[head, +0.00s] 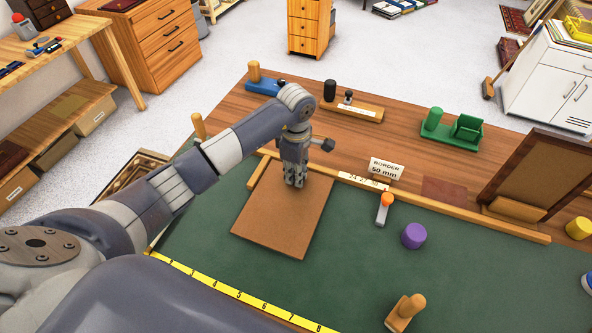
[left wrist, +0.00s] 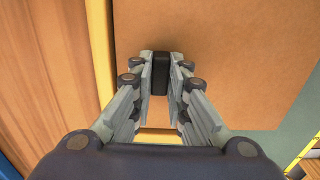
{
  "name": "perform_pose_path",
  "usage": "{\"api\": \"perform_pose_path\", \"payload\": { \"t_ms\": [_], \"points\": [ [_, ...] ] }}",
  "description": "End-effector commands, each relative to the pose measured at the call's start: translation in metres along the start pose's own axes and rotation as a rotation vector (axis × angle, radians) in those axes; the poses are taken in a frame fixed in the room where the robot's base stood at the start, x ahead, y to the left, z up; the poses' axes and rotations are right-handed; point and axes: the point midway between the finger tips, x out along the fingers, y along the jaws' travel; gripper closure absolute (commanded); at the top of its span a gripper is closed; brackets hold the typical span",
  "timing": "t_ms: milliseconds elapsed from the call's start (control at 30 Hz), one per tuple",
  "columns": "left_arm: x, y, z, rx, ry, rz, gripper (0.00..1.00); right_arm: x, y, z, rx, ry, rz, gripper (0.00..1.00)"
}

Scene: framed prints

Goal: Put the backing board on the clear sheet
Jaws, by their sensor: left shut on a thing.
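The backing board (head: 275,222) is a flat brown panel over the green mat at the middle of the bench. It also fills much of the left wrist view (left wrist: 240,60). My left gripper (head: 295,184) points down over the board's upper part. In the left wrist view its fingers (left wrist: 160,75) are closed about a small dark block, apparently a grip on the board. I cannot tell whether the board rests on what is below it or hangs just above. I cannot make out the clear sheet; it may be hidden under the board. My right gripper is not in view.
A wooden rail (head: 448,210) runs along the mat's back edge, close to the board. An orange-topped tool (head: 384,207), a purple cylinder (head: 414,236) and a wooden block with a peg (head: 405,312) stand on the green mat (head: 350,270) to the right. A yellow ruler (head: 240,296) lines its front.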

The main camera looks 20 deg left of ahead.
Motion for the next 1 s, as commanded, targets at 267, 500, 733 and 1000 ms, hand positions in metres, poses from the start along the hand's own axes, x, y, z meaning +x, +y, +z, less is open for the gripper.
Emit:
{"api": "perform_pose_path", "payload": {
  "t_ms": [267,500,733,1000],
  "points": [
    [0.005,0.001,0.0,0.0,0.0,0.003,1.0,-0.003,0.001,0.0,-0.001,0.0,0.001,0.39],
    [0.005,0.0,0.0,0.0,0.001,0.003,0.65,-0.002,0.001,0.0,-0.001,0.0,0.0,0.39],
    [0.002,0.001,0.0,0.0,0.0,0.005,0.65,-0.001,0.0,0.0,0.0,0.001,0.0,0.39],
    [-0.039,0.002,-0.001,0.001,0.002,0.01,0.65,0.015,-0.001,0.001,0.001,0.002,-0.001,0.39]
  ]
}}
